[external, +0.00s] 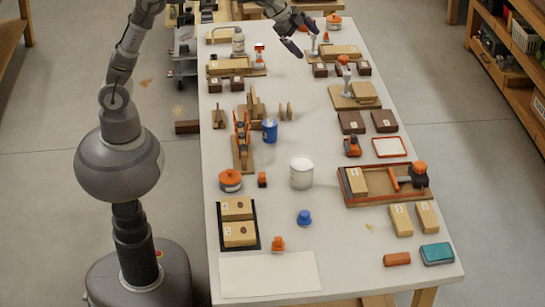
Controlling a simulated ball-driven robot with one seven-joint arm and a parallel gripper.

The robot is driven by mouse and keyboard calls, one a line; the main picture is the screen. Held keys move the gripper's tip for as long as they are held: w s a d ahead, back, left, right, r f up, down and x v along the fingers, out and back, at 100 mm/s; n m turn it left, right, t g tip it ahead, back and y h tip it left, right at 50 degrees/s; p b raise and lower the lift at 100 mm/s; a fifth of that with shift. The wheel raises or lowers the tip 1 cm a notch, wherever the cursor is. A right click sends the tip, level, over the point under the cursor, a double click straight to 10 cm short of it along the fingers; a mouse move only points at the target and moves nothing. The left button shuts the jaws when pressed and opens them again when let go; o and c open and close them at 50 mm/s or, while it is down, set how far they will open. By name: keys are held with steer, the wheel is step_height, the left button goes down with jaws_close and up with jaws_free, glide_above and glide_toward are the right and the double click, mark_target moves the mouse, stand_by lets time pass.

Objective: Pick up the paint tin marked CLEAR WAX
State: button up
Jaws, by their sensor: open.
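Several tin-like containers stand on the bench, and no lettering on them is readable, so I cannot tell which is marked CLEAR WAX. A white tin (301,174) stands upright near the middle. A blue container (270,131) stands behind it to the left. A round orange-lidded tin (230,181) is at the left edge. A grey-white container (238,43) stands at the far left, and another orange-lidded tin (333,22) at the far end. My gripper (303,38) is open and empty over the far part of the bench, its two dark fingers spread apart.
A wooden tray (353,201) with tools is right of the white tin. An orange clamp on a wooden stand (242,145) is beside the blue container. A blue knob-like object (304,217) and a white sheet (270,274) lie nearer. The bench middle has free room.

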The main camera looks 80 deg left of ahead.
steer(key=s+a+r+n+t+b, duration=0.2)
steer(key=s+r+n+t, duration=0.2)
steer(key=s+r, duration=0.6)
steer(key=s+a+r+n+t+b, duration=0.2)
steer(key=s+r+n+t, duration=0.2)
steer(key=s+r, duration=0.6)
step_height(320, 180, up, 5)
steer(key=shift+f+n, duration=0.2)
steer(key=shift+n, duration=0.5)
steer(key=shift+s+a, duration=0.1)
steer(key=shift+s, duration=0.05)
